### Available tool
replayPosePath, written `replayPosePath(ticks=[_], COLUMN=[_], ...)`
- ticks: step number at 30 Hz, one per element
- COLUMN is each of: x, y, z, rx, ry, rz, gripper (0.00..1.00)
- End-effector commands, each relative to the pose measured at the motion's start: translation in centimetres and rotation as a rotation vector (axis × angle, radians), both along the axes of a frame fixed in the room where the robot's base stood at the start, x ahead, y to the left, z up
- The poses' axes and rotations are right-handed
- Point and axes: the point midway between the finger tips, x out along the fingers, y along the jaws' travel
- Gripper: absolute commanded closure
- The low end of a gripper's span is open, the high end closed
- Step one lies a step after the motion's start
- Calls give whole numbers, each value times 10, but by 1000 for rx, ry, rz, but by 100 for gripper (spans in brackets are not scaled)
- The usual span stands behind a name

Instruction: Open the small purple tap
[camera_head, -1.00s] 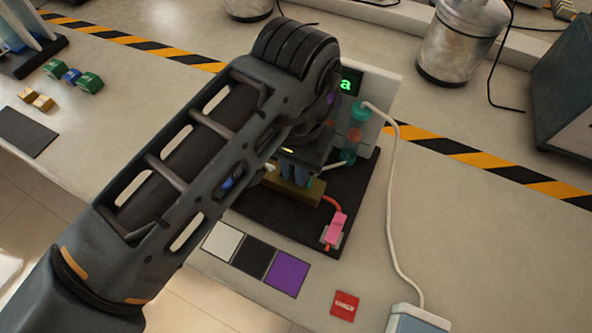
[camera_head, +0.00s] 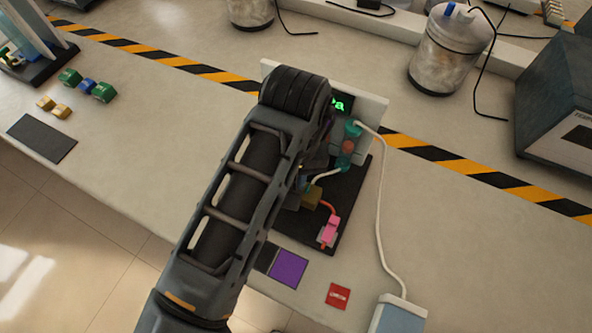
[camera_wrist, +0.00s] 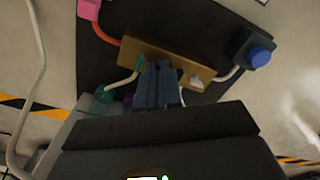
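A small purple part (camera_wrist: 128,101), perhaps the purple tap, shows in the wrist view just left of my fingers, mostly hidden; its setting cannot be told. My gripper (camera_wrist: 158,68) points at a brass-coloured block (camera_wrist: 190,68) with tubes running from it. Its two blue-grey fingers are side by side with hardly any gap, and nothing is visible between them. Whether they touch the block is unclear. The block also shows in the head view (camera_head: 312,196), where my arm covers the gripper and the tap.
A dark base plate (camera_head: 350,205) carries the block, a pink clamp (camera_head: 329,229) and an upright panel (camera_head: 372,108) with teal fittings. A blue knob (camera_wrist: 258,56) sits beside the block. A white cable (camera_head: 379,210) runs right of the plate. Flat purple (camera_head: 289,268) and red (camera_head: 338,296) squares lie in front.

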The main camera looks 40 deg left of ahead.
Motion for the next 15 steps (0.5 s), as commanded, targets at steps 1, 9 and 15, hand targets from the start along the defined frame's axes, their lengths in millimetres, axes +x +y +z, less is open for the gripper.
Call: replayPosePath(ticks=[1,9,15], x=[0,0,1], y=[-1,0,-1], z=[3,0,4], rx=[-4,1,-3], ry=[-1,1,-1], rz=[23,43,108], gripper=[100,100,100])
